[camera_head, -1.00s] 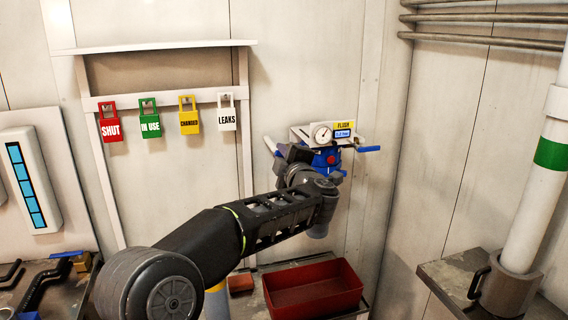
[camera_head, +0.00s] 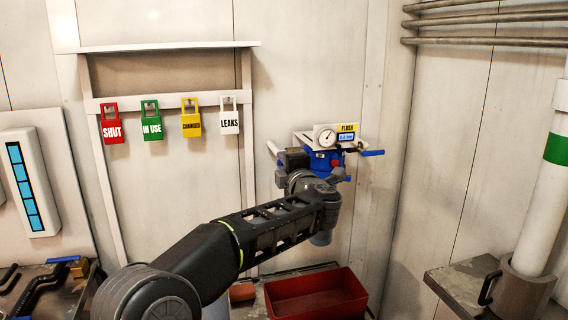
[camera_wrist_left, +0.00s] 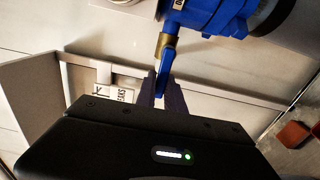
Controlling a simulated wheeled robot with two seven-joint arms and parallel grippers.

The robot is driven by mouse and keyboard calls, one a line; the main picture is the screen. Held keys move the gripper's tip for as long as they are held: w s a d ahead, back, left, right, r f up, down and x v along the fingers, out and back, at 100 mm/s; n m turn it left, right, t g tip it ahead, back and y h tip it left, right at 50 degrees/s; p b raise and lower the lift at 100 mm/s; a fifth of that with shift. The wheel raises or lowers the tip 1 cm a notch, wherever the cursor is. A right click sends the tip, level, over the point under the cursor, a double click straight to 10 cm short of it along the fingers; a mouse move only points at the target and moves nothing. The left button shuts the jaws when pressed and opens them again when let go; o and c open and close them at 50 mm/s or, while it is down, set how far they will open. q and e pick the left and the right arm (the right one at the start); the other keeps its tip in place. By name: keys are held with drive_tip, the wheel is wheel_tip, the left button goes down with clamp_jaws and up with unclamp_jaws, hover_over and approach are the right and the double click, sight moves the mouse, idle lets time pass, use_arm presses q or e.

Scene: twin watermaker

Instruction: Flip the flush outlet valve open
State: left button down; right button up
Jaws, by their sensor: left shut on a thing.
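The blue flush unit (camera_head: 322,162) is on the back wall, with a round gauge (camera_head: 326,138), a yellow FLUSH label (camera_head: 347,128) and a red knob (camera_head: 336,163). In the left wrist view, a brass valve stem (camera_wrist_left: 166,46) comes out of the blue body (camera_wrist_left: 212,14). A blue lever (camera_wrist_left: 164,76) hangs from this stem. My left gripper (camera_wrist_left: 160,92) is shut on the blue lever, with a finger on each side. In the head view my left wrist is close to the unit's left side and hides the lever. My right gripper is out of view.
Another blue handle (camera_head: 372,153) sticks out at the unit's right. A red tray (camera_head: 310,300) lies below. Coloured tags, among them a white LEAKS tag (camera_head: 229,120), hang at the left. A white pipe (camera_head: 535,215) with a green band stands at the right.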

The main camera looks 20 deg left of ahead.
use_arm(q)
drive_tip(key=c, duration=1.7)
unclamp_jaws()
drive_tip(key=shift+f, duration=0.1)
drive_tip(key=b+v, duration=0.1)
drive_tip(key=v, duration=0.6)
drive_tip(key=shift+s+d, duration=0.2)
drive_tip(key=shift+s, duration=0.15)
